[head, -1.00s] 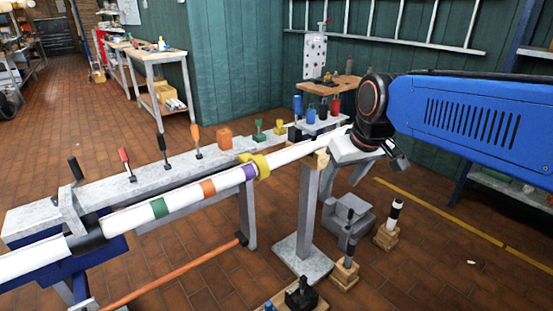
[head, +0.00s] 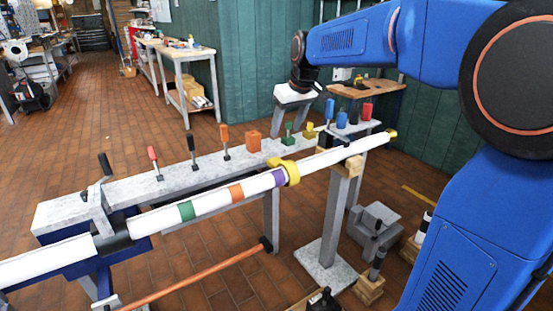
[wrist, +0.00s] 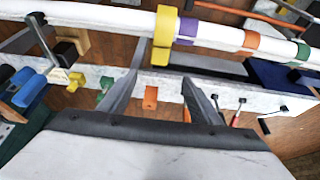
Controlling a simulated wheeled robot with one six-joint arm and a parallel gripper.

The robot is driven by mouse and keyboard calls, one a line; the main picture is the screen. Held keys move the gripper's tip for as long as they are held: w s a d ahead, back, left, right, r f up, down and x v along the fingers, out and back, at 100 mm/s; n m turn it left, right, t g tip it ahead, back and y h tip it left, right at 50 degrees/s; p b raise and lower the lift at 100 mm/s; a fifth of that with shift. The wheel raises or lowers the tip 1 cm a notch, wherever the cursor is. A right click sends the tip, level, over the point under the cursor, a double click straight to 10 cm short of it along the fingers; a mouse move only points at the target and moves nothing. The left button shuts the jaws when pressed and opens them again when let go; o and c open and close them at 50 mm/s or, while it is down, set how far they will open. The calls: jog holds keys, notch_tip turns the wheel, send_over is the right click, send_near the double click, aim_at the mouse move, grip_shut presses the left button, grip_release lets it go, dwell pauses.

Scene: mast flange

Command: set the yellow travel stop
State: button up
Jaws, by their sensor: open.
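The yellow travel stop (head: 293,174) is a ring around the long white mast, beside the purple band (head: 279,177). In the wrist view the stop (wrist: 163,38) sits close to the purple band (wrist: 187,29), with a thicker lug on its near side. My gripper (head: 288,130) is open and points down above the grey rail, behind the mast and apart from the stop. In the wrist view my gripper's fingers (wrist: 163,72) are spread, with nothing between them; the stop is beyond their tips.
On the grey rail (head: 80,212) stand an orange block (head: 253,141), a green piece (head: 288,134), a yellow piece (head: 310,131) and several handled tools. A post (head: 332,215) supports the mast, which ends in a yellow tip (head: 390,134).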

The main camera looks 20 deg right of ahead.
aim_at(276, 161)
jog(key=x, duration=1.6)
grip_shut()
jog(key=w+d, duration=0.3)
jog(key=d, duration=0.7)
jog(key=shift+w, duration=0.1)
grip_release()
jog(key=shift+d, duration=0.15)
jog(key=shift+r, duration=0.1)
